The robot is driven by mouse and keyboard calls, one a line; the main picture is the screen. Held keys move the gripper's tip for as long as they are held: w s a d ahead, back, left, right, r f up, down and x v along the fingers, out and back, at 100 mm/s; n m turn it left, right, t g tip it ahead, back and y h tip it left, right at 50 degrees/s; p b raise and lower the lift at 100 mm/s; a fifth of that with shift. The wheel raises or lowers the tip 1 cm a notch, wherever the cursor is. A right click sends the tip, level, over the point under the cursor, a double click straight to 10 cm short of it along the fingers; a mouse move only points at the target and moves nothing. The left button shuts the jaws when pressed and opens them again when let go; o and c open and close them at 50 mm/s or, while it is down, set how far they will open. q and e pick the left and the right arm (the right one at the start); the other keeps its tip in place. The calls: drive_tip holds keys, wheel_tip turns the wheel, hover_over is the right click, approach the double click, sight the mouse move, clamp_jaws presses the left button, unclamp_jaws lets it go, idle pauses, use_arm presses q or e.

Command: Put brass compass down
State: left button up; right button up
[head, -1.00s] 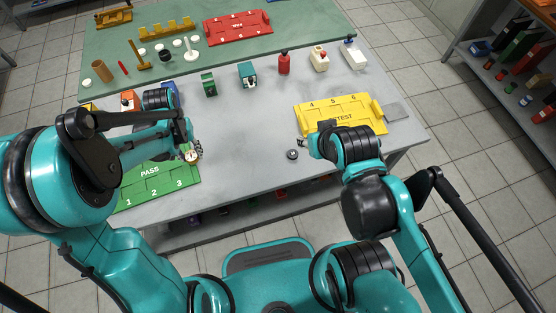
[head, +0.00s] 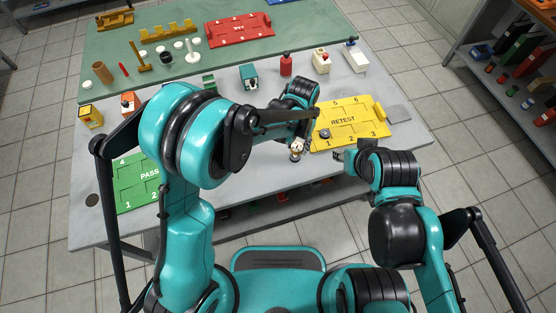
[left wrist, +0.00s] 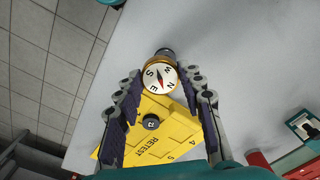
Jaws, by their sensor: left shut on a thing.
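The brass compass (head: 296,153) has a white dial with a red and dark needle, seen face-on in the left wrist view (left wrist: 160,78). My left gripper (head: 299,143) is shut on it, with a finger at either side, just off the front left corner of the yellow RETEST plate (head: 365,129). A dark round puck (head: 325,134) lies on that plate near number 1. My right gripper (head: 343,156) is empty at the plate's front edge; its fingers are too small to judge. The green PASS plate (head: 135,197) is partly hidden by my left arm.
A red bottle (head: 286,65), a teal device (head: 249,77) and white-based items (head: 355,57) stand behind the plate. A red plate (head: 240,29) lies on the green mat. Grey tabletop (head: 260,180) in front is clear.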

use_arm(q)
drive_tip(key=b, duration=0.2)
hover_over(278, 163)
wheel_tip(278, 163, down, 4)
drive_tip(key=shift+r, duration=0.1)
wheel_tip(278, 163, down, 4)
drive_tip(key=shift+w+f+b, duration=0.1)
drive_tip(key=shift+b, duration=0.65)
drive_tip(key=o, duration=1.2)
drive_tip(key=shift+c, duration=0.2)
